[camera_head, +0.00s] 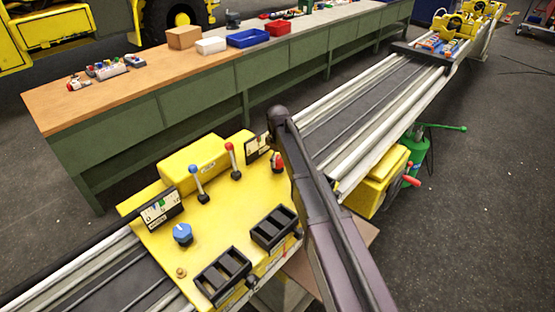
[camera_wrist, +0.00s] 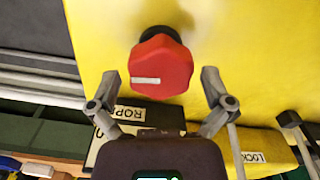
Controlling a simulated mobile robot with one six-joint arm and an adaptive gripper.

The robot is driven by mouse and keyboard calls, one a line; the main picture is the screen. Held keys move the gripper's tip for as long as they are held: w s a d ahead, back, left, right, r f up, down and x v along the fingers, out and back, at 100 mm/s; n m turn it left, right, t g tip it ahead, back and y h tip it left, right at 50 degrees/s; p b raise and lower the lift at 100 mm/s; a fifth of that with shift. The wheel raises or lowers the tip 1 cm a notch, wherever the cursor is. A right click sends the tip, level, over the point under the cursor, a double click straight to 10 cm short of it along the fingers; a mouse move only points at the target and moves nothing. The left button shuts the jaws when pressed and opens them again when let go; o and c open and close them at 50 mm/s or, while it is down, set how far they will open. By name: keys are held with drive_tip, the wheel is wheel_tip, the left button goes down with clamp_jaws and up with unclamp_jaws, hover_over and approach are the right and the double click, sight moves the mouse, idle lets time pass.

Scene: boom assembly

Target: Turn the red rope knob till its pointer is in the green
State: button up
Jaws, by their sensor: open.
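The red rope knob (camera_wrist: 160,66) is faceted, with a white mark on its lower left side. It stands on the yellow panel. In the wrist view my open gripper (camera_wrist: 158,76) has one fingertip on each side of the knob's lower part, with a gap on both sides. In the head view the knob (camera_head: 277,161) shows partly beside my arm. The rope gauge (camera_head: 257,147) sits behind it, partly covered. Its label (camera_wrist: 131,113) shows in the wrist view, but my gripper hides most of its face, so I cannot read the pointer against the green.
A blue knob (camera_head: 183,233) with its own gauge (camera_head: 161,208), a blue lever (camera_head: 194,178) and a red lever (camera_head: 232,158) stand on the same panel. Black slotted frames (camera_head: 273,227) lie nearer the front. A long workbench (camera_head: 120,90) runs behind.

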sight(278, 159)
drive_tip(key=n, duration=0.5)
drive_tip(key=shift+n, duration=0.4)
wheel_tip(278, 159, up, 14)
drive_tip(key=p, duration=1.4)
drive_tip(key=s+d+f+m+b, duration=0.1)
drive_tip(key=s+d+m+b, duration=0.1)
drive_tip(key=s+d+m, duration=1.4)
drive_tip(key=shift+s+d+f+m+t, duration=0.3)
drive_tip(key=shift+s+d+f, duration=0.1)
drive_tip(key=shift+s+d, duration=1.6)
drive_tip(key=shift+w+d, duration=0.25)
drive_tip(key=shift+w, duration=0.05)
